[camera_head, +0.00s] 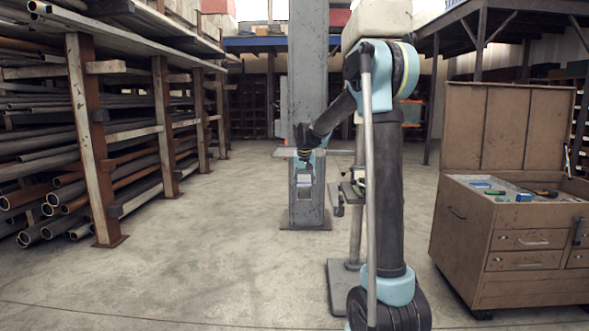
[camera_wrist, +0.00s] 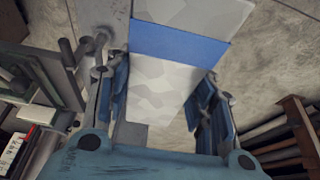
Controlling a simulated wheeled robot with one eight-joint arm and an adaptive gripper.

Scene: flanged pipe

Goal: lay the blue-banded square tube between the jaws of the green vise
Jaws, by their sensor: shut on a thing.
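The square tube (camera_wrist: 165,95), pale grey with a blue band, lies between the two fingers of my gripper (camera_wrist: 158,80) in the wrist view. My gripper is shut on it. In the head view the tube (camera_head: 330,152) shows as a thin, nearly level grey bar, held up in front of a tall grey column, at my gripper (camera_head: 304,158). The vise (camera_head: 350,190) shows as a small greenish part on a stand, right of and below my gripper. It is mostly hidden behind my arm. Its jaws cannot be made out.
The vise's grey post and base plate (camera_head: 342,285) stand on the floor. The grey column (camera_head: 308,100) rises close behind my gripper. A pipe rack (camera_head: 90,140) fills the left side. A brown tool cabinet (camera_head: 465,240) stands open at right. The floor at left centre is clear.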

